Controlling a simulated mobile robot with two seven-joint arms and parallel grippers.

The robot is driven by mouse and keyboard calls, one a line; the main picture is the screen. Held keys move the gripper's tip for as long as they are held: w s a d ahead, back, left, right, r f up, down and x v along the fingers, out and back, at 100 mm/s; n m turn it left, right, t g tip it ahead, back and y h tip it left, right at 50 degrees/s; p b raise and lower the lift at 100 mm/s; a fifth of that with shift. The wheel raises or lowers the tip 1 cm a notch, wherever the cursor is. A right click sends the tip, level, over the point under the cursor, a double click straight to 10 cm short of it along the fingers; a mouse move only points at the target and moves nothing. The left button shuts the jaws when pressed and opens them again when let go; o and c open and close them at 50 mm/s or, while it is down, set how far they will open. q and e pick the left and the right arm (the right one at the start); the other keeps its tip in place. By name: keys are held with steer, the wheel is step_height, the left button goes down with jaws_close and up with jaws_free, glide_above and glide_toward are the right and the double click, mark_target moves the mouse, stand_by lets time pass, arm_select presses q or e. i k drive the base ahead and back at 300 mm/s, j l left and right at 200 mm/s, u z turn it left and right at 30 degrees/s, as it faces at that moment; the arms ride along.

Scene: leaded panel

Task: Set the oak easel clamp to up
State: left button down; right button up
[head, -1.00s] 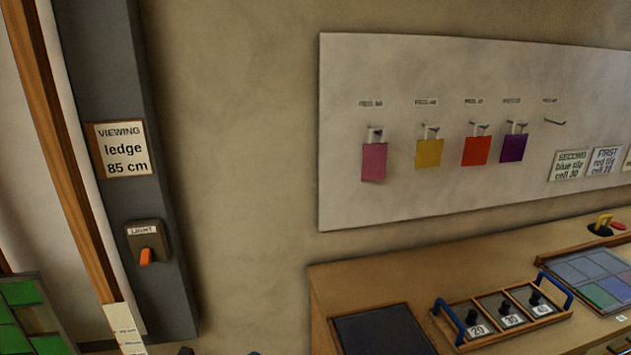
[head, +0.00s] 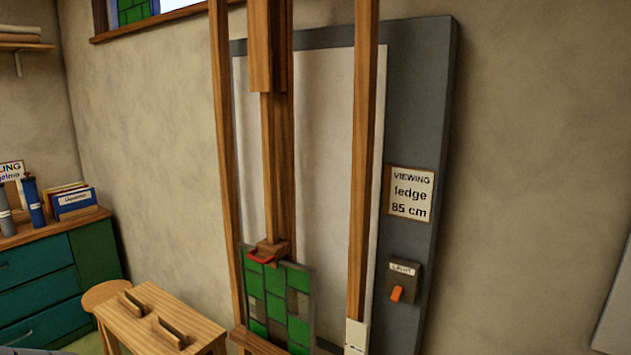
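The oak easel (head: 362,180) stands in the middle of the head view, in front of a white board on a grey backing. Its clamp (head: 268,248) is a small wooden block with a red handle (head: 262,259), at the lower end of a vertical wooden bar. The clamp sits low, at the top edge of a green leaded panel (head: 276,305). I cannot tell whether it touches the panel. The panel stands upright on the easel's ledge (head: 255,343). Neither gripper is in view.
A light switch box (head: 403,284) with an orange lever and a sign (head: 410,193) reading "VIEWING ledge 85 cm" are right of the easel. A wooden bench (head: 160,315) stands at front left. A teal drawer cabinet (head: 45,285) with books is farther left.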

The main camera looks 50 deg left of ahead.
mark_target(269, 250)
steer(key=u, duration=1.75)
